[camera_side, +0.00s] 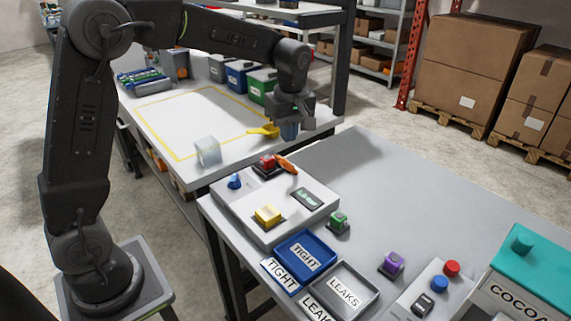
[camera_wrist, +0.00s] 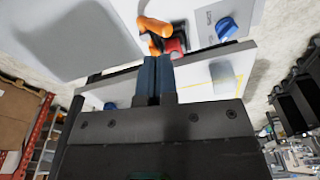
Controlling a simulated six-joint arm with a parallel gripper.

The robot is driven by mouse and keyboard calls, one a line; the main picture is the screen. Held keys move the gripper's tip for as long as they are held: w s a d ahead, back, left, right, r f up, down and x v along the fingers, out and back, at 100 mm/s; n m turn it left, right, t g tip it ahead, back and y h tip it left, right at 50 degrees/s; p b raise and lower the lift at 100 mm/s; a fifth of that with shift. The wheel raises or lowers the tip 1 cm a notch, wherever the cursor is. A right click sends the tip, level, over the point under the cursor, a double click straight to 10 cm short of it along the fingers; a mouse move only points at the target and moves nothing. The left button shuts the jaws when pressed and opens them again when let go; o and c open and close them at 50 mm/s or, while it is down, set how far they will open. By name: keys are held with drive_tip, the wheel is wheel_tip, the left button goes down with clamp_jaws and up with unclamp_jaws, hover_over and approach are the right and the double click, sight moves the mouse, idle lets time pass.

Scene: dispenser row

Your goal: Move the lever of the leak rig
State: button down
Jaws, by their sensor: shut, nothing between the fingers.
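The leak rig (camera_side: 240,212) is a light grey panel on the near table, and it also shows at the top of the wrist view. Its orange lever (camera_side: 287,164) stands beside a red block (camera_side: 267,162) at the panel's back edge. In the wrist view the lever (camera_wrist: 154,27) lies just beyond my fingertips, next to the red block (camera_wrist: 176,46). My gripper (camera_side: 289,131) is shut and empty, with blue fingertips pointing down. In the side view it hangs above and behind the lever, apparently apart from it. The fingertips (camera_wrist: 154,60) partly cover the red block's surroundings.
A green block (camera_side: 339,221), blue TIGHT tray (camera_side: 331,256) and grey LEAKS tray (camera_side: 373,291) sit nearby. A clear cube (camera_side: 208,151) stands on the back table.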

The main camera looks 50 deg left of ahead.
sight(286, 167)
drive_tip(key=shift+a+f, duration=0.2)
drive_tip(key=shift+f, duration=1.6)
drive_tip(key=shift+a+f, duration=0.2)
drive_tip(key=shift+f, duration=3.15)
drive_tip(key=shift+d, duration=0.1)
drive_tip(key=shift+s+d+r, duration=0.15)
drive_tip(key=shift+d+r, duration=0.15)
drive_tip(key=shift+d, duration=0.45)
drive_tip(key=shift+s+d+r, duration=0.1)
drive_tip(key=shift+d+r, duration=0.15)
drive_tip(key=shift+d, duration=0.45)
